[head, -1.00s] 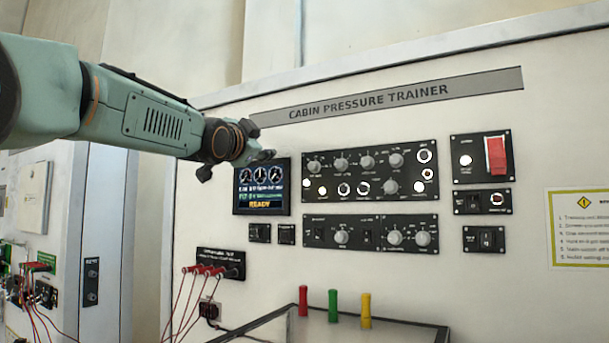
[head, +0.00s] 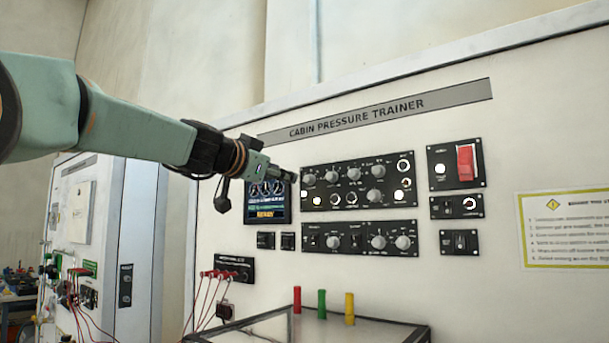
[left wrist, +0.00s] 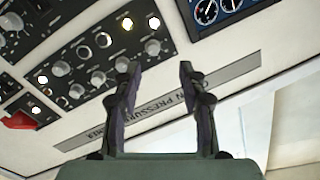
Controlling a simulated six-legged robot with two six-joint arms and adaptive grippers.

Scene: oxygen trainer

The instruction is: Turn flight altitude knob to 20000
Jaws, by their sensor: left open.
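The upper knob panel (head: 341,204) on the cabin pressure trainer carries several grey knobs, including a top-left knob (head: 309,180) and a lower-right knob (head: 376,196). Their labels are too small to read, so I cannot tell which is flight altitude. My left gripper (head: 288,174) reaches in from the left, just left of this panel and in front of the display (head: 266,213). In the left wrist view the gripper (left wrist: 157,70) is open and empty, its two fingers apart. There the panel appears turned over at upper left, with one knob (left wrist: 152,47) close beside a finger. My right gripper is not in view.
A lower knob panel (head: 325,250) sits below, and a red switch (head: 466,162) is at the right. Red cables hang from a jack panel (head: 246,262). Red, green and yellow (head: 350,308) posts stand on the table below.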

